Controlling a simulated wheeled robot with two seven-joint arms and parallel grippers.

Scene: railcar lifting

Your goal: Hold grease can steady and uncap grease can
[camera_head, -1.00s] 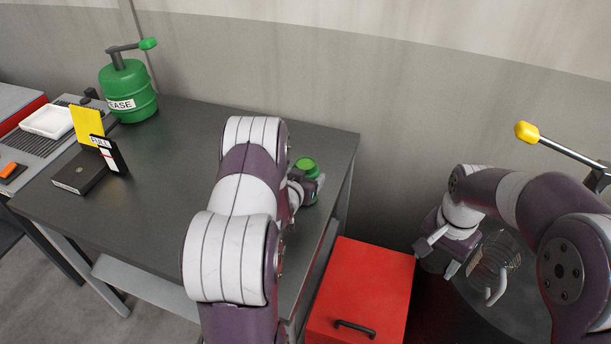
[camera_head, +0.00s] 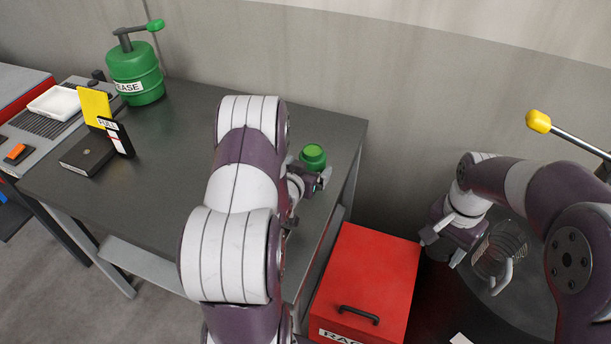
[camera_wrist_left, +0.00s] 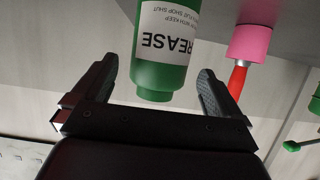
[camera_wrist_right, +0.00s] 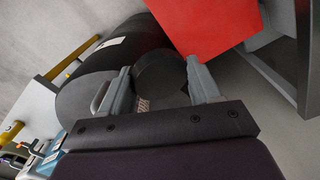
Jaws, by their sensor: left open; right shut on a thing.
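The grease can, a small green bottle with a round green cap (camera_head: 313,155), stands upright near the right edge of the dark table (camera_head: 190,150). My left gripper (camera_head: 322,178) is at the can, below the cap. In the left wrist view the can's labelled green body (camera_wrist_left: 163,75) lies between its open fingers, with a gap visible on both sides. My right gripper (camera_wrist_right: 160,80) is away from the can, right of the table. My left forearm hides part of the table.
A larger green grease pump (camera_head: 138,75) stands at the table's back left. A black box (camera_head: 88,153) and an upright yellow card (camera_head: 94,105) are in front of it. A red box (camera_head: 370,275) stands beside the table on the right. A yellow-tipped lever (camera_head: 538,121) rises near my right arm.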

